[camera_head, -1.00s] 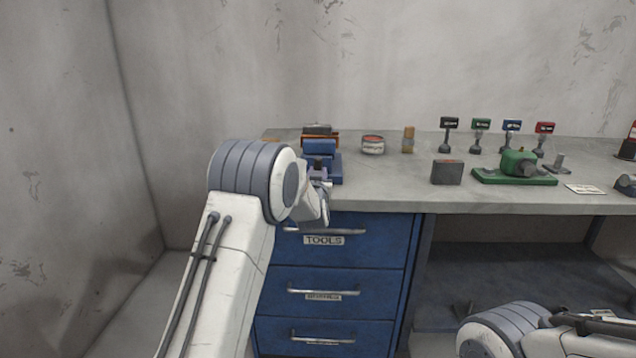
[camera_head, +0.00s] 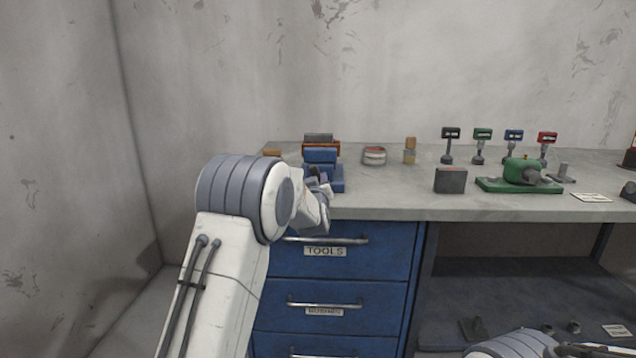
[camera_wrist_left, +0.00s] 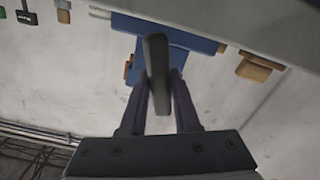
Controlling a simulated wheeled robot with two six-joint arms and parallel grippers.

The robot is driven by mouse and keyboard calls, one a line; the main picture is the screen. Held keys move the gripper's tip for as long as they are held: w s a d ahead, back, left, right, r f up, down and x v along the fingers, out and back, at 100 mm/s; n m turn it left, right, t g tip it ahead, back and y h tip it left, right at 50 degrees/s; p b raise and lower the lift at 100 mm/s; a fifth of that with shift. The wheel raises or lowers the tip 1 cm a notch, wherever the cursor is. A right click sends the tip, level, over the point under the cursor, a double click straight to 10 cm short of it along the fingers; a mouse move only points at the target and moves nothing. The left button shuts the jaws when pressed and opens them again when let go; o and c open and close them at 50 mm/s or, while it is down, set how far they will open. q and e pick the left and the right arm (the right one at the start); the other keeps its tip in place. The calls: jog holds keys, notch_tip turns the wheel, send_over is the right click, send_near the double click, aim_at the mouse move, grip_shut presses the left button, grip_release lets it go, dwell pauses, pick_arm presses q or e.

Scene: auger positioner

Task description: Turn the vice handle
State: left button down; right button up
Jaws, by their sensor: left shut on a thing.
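The blue vice (camera_head: 322,157) stands at the left end of the workbench, close to its front edge. My left gripper (camera_head: 318,189) is at the front of the vice, partly hidden by my own wrist. In the left wrist view the dark grey vice handle (camera_wrist_left: 157,72) stands between the two fingers of my left gripper (camera_wrist_left: 163,82), and they are shut on it. The blue vice body (camera_wrist_left: 200,43) shows behind the handle. My right gripper is out of view; only part of my right arm shows at the bottom right.
On the grey bench (camera_head: 400,200) stand a red-and-white tin (camera_head: 374,156), a dark block (camera_head: 450,180), a green machine (camera_head: 520,173) and several small labelled stands. Blue drawers (camera_head: 335,250) with bar handles are below my left gripper.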

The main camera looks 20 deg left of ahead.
pick_arm(q)
jog(key=c, duration=0.6)
grip_release()
jog(key=shift+c, duration=0.2)
jog(key=v, duration=1)
jog(key=shift+s, duration=0.25)
